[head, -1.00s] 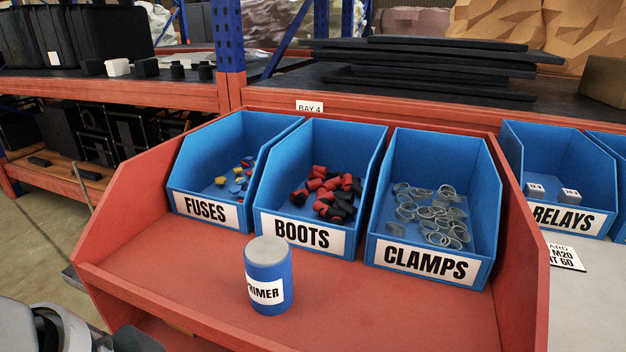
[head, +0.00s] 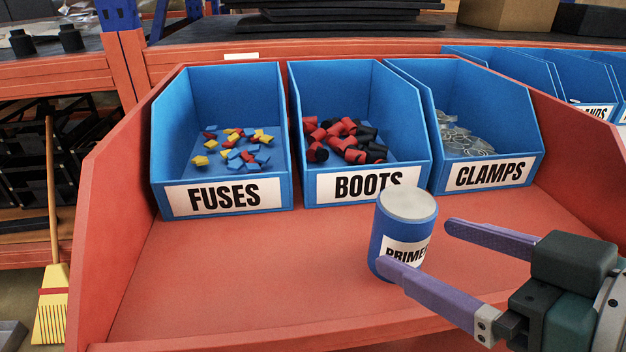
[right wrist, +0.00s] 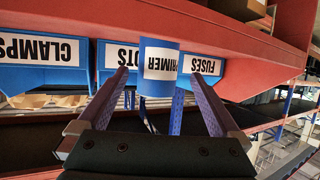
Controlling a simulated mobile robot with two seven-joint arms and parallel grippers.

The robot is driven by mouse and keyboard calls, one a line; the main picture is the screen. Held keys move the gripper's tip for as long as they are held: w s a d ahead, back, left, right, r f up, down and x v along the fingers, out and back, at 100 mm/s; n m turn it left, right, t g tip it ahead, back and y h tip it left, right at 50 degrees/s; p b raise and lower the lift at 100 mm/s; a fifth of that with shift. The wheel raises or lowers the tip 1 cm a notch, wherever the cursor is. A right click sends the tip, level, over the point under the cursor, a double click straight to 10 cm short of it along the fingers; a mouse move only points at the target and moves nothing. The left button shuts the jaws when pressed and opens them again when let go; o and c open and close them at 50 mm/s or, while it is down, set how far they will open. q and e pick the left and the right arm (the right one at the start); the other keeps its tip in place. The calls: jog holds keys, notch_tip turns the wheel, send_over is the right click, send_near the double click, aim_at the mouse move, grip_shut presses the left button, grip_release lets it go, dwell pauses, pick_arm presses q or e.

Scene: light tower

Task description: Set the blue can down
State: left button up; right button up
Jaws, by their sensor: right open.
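The blue can (head: 388,232), with a grey top and a white PRIMER label, stands upright on the red shelf (head: 250,280) in front of the BOOTS bin. My right gripper (head: 416,246) comes in from the right with its purple fingers spread. The near fingertip overlaps the can's lower front in the head view; the far one is just right of it. The right wrist view, upside down, shows the can (right wrist: 157,88) ahead, centred between the open fingers (right wrist: 160,77). Whether a finger touches it I cannot tell. My left gripper is not in view.
Blue bins stand behind the can: FUSES (head: 225,196), BOOTS (head: 350,188) and CLAMPS (head: 490,174). Red side walls bound the shelf. The shelf left of the can is clear. A broom (head: 53,300) stands at the far left.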

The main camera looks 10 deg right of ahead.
aim_at(382, 221)
jog(key=shift+w+a+f+b, duration=0.15)
jog(key=shift+w+f, duration=0.1)
jog(key=shift+w, duration=0.35)
jog(key=shift+w+d+f+b, duration=0.1)
jog(key=shift+w+f+b, duration=0.1)
jog(key=shift+w, duration=0.35)
jog(key=x, duration=0.2)
jog(key=b+x, duration=0.1)
jog(key=x, duration=0.3)
jog(key=shift+a+r, duration=0.2)
jog(key=shift+r, duration=0.05)
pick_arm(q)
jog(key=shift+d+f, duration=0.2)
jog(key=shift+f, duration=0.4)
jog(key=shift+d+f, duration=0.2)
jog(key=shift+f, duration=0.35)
pick_arm(e)
grip_shut()
